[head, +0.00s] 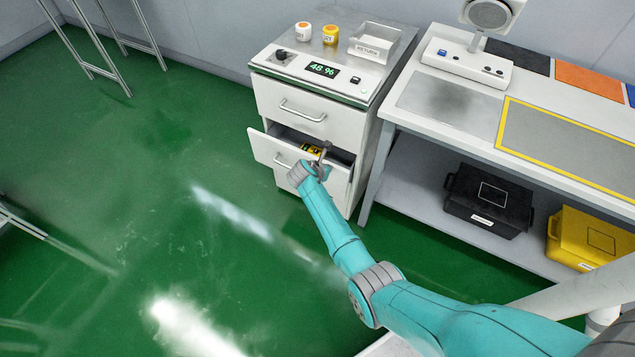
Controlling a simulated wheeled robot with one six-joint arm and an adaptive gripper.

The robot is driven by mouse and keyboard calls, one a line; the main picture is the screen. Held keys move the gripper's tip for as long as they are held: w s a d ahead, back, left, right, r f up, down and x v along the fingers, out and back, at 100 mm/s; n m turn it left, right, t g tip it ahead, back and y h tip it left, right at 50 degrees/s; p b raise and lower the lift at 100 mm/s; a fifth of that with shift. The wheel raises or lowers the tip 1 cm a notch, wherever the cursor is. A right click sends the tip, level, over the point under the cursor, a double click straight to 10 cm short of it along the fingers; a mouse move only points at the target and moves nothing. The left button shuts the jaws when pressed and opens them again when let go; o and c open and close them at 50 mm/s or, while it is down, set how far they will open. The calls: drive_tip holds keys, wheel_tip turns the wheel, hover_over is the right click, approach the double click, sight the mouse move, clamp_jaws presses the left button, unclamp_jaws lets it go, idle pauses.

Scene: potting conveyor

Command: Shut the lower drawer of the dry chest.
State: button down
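The dry chest (361,140) is a white cabinet with a grey top. Its upper drawer (285,98) is flush with the body. Its lower drawer (264,147) stands partly pulled out, with its dark inside showing. A yellow and black item (311,149) lies in that drawer, partly hidden by my gripper. My gripper (325,148) is at the right part of the lower drawer's front, seen over its opening. It is small and partly hidden by my wrist, so I cannot tell whether its fingers are apart or touch the drawer.
On the chest top stand an orange-labelled white jar (303,32), a yellow jar (330,35) and a return tray (376,44). A workbench (411,122) stands to the right, with a black bin (487,200) and a yellow bin (588,238) beneath.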

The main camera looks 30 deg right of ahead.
drive_tip(key=shift+w+d, duration=0.4)
drive_tip(key=shift+d, duration=0.25)
drive_tip(key=shift+w+d, duration=0.35)
drive_tip(key=shift+d, duration=0.35)
drive_tip(key=shift+w+d, duration=0.4)
drive_tip(key=shift+d, duration=0.25)
